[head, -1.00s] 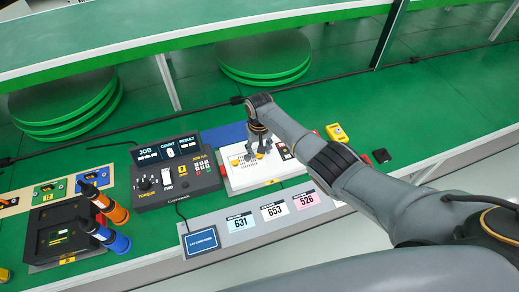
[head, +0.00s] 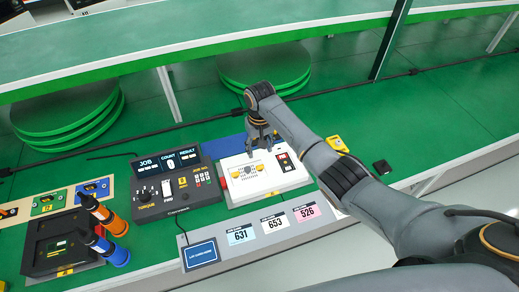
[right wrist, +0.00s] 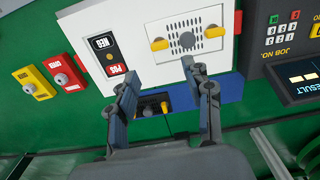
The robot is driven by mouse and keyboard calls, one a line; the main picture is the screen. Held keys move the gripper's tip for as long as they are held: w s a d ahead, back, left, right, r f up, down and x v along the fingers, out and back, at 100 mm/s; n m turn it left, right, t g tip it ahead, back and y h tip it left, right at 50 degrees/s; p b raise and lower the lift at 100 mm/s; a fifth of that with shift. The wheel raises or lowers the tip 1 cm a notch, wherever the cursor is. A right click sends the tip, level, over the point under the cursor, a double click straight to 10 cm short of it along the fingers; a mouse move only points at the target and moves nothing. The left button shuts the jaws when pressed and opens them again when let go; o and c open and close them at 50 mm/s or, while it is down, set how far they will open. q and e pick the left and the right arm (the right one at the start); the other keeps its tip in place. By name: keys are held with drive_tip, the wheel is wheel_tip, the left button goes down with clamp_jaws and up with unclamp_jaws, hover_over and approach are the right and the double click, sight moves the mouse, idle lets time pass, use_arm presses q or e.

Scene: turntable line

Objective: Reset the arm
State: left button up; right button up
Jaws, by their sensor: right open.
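My right arm (head: 345,180) reaches in from the right in the head view. Its gripper (head: 260,153) points down by the back edge of a white panel (head: 262,190), and its fingers are apart and empty. The right wrist view shows both fingers (right wrist: 158,76) spread, with the white panel (right wrist: 142,28) beyond them. I cannot tell the fingers' exact height above the panel. My left gripper does not show.
A black control box (head: 178,190) stands left of the panel. Orange (head: 109,219) and blue (head: 112,248) cylindrical tools are farther left. A yellow button box (head: 337,143) and a red one (right wrist: 66,76) are beside the panel. Number cards (head: 272,223) line the front ledge.

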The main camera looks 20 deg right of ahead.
idle(0.3)
